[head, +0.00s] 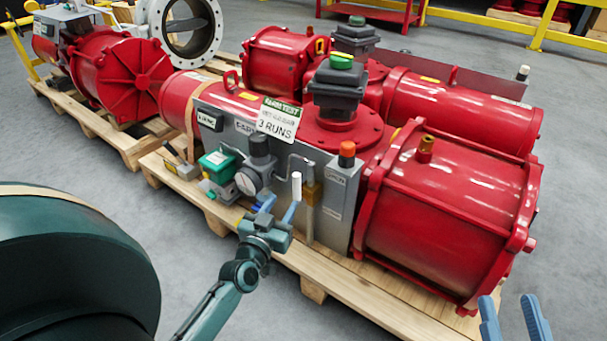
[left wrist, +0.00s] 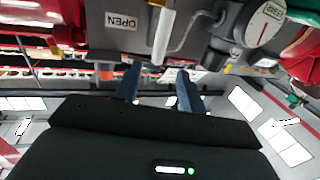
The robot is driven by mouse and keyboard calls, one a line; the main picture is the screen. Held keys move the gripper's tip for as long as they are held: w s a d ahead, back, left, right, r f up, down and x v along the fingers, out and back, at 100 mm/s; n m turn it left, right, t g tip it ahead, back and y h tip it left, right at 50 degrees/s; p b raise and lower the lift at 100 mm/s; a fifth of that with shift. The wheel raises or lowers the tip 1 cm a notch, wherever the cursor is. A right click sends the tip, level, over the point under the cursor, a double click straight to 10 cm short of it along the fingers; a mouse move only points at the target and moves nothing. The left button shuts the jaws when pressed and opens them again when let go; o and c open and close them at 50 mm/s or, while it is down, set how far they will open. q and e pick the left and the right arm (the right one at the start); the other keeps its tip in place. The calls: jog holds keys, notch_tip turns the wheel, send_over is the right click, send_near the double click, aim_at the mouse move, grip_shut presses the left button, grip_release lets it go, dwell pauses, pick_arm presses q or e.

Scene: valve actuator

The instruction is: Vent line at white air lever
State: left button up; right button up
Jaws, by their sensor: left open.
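The white air lever (head: 296,187) stands upright on the front of the grey control panel (head: 333,205), beside a brass-coloured fitting. My left gripper (head: 278,207) is open, just in front of and below the lever's white handle. In the left wrist view the lever (left wrist: 163,38) lies ahead, between the lines of my two open blue fingers (left wrist: 160,90); no contact is clear. My right gripper (head: 514,318) shows only its two blue fingers at the bottom right edge, spread apart with nothing between them.
A pressure gauge (head: 247,181) and a green-topped box (head: 216,164) sit left of the lever. An orange-capped post (head: 347,154) stands to its right, near a large red cylinder (head: 447,210). The wooden pallet (head: 370,298) runs underneath. Grey floor in front is clear.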

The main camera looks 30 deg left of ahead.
aim_at(295, 184)
pick_arm(q)
jog(key=w+b, duration=0.1)
jog(key=w, duration=0.2)
jog(key=w+a+b, duration=0.1)
jog(key=w, duration=0.3)
jog(key=w+b, duration=0.2)
jog(key=w, duration=0.1)
jog(key=shift+w+a, duration=0.25)
jog(key=shift+a, duration=0.15)
jog(key=shift+w+a+r, duration=0.1)
jog(key=shift+w, duration=0.55)
pick_arm(e)
jog(key=shift+w+d+r+n+t+y, duration=0.1)
jog(key=shift+r+n+t+y, duration=0.25)
jog(key=shift+r+n+y, duration=0.5)
jog(key=shift+w+d+r+n+t+y, duration=0.15)
jog(key=shift+r+n+t+y, duration=0.15)
jog(key=shift+r+n+y, duration=0.55)
jog(key=shift+w+d+r+n+t+y, duration=0.1)
jog(key=shift+r+n+t+y, duration=0.35)
jog(key=shift+r, duration=0.6)
pick_arm(q)
grip_shut()
